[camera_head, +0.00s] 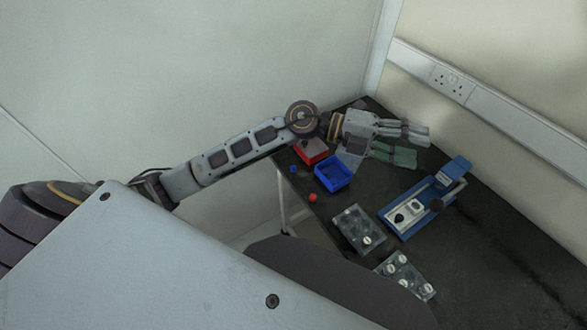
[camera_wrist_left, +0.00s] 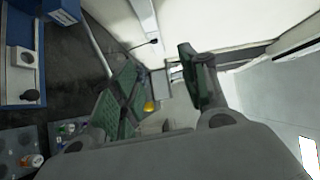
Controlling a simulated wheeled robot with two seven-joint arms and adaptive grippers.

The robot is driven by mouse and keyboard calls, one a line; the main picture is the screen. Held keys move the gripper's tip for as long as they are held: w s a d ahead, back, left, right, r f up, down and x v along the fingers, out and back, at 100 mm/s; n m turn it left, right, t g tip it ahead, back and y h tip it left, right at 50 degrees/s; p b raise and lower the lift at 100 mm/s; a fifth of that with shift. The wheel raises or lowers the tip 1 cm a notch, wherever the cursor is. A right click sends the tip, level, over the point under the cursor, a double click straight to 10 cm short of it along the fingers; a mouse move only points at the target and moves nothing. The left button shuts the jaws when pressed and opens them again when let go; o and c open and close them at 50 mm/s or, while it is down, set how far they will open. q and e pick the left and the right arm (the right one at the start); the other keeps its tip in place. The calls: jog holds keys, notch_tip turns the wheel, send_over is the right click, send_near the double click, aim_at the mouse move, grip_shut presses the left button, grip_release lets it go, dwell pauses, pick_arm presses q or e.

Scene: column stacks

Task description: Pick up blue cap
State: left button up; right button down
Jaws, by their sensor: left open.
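A small blue cap (camera_head: 293,169) lies at the table's left edge in the head view, left of the blue box. My left gripper (camera_head: 421,146) is open and empty, with its fingers pointing right over the back of the table. It is well to the right of the cap, beyond the red and blue boxes. Its green-padded fingers show apart in the left wrist view (camera_wrist_left: 160,84). I cannot make out the blue cap surely in that view. My right gripper is not in view.
A red box (camera_head: 322,158) and a blue box (camera_head: 346,181) stand near the cap. A small red cap (camera_head: 312,197) lies in front. Two clear racks (camera_head: 351,219) (camera_head: 391,265) and a blue-and-white device (camera_head: 420,207) stand right. A wall closes the back.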

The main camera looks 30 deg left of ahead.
pick_arm(q)
jog(key=w+a+f+m+g+y, duration=0.1)
jog(key=a+f+m+g+y, duration=0.15)
jog(key=a+f+y, duration=0.8)
jog(key=w+a+f+n+y, duration=0.1)
jog(key=w+a+y, duration=0.1)
jog(key=a, duration=0.7)
jog(key=w+a+f+n+y, duration=0.2)
jog(key=a+y, duration=0.3)
jog(key=a, duration=0.4)
jog(key=shift+a, duration=0.25)
jog(key=shift+s, duration=0.1)
send_over(293, 166)
jog(key=shift+a+f, duration=0.15)
jog(key=shift+f, duration=4.1)
jog(key=shift+f, duration=0.1)
